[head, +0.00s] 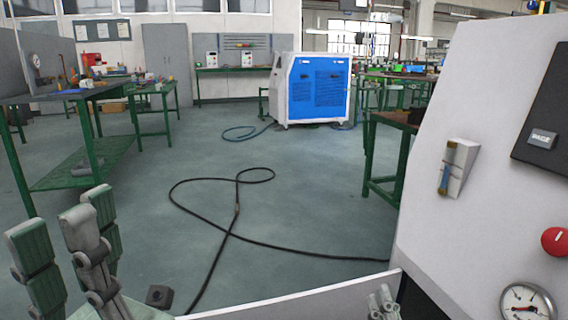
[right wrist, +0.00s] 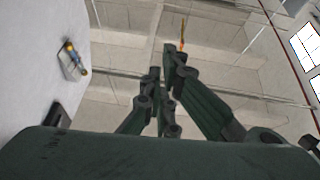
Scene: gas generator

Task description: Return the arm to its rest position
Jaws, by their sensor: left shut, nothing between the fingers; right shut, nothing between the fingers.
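My left gripper (head: 80,235) is at the lower left of the head view, with its grey-green fingers pointing up. It is shut and empty, over the floor and apart from any object. My right gripper (right wrist: 165,85) fills the middle of the right wrist view, its dark fingers pointing up toward the ceiling. It is shut and holds nothing. Its fingertips (head: 383,303) also show small at the bottom of the head view, just left of the white machine panel (head: 450,210). Most of the right arm is hidden.
The handle also shows in the wrist view (right wrist: 74,58). A black cable (head: 236,210) lies on the floor. Green workbenches (head: 95,140) and a blue-white machine (head: 318,88) stand behind.

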